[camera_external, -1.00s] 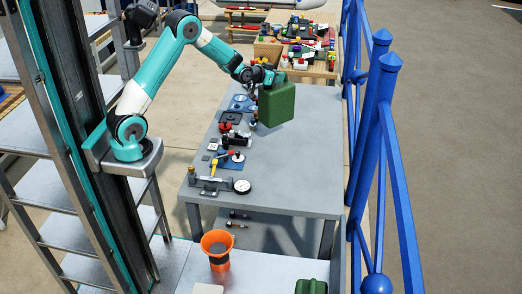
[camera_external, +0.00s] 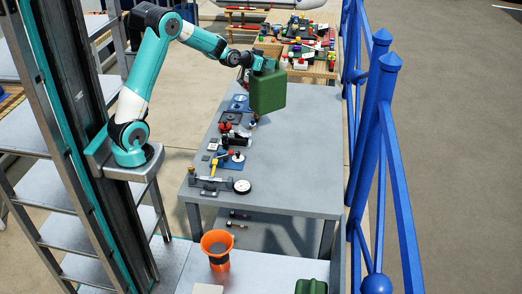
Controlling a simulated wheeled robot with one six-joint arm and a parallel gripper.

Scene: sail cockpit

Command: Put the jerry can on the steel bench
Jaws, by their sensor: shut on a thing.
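The green jerry can (camera_external: 268,94) hangs upright from my gripper (camera_external: 259,63), which is shut on its top. The can is over the far part of the grey steel bench (camera_external: 295,170). Its base appears to be above the bench top, but I cannot tell the gap exactly. The fingertips are small and partly hidden by the can.
Tools, a dial gauge (camera_external: 242,186) and small parts line the bench's left side; its right side is clear. A blue railing (camera_external: 375,130) runs along the right. An orange funnel (camera_external: 217,250) and a green object (camera_external: 311,286) stand on a lower surface in front.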

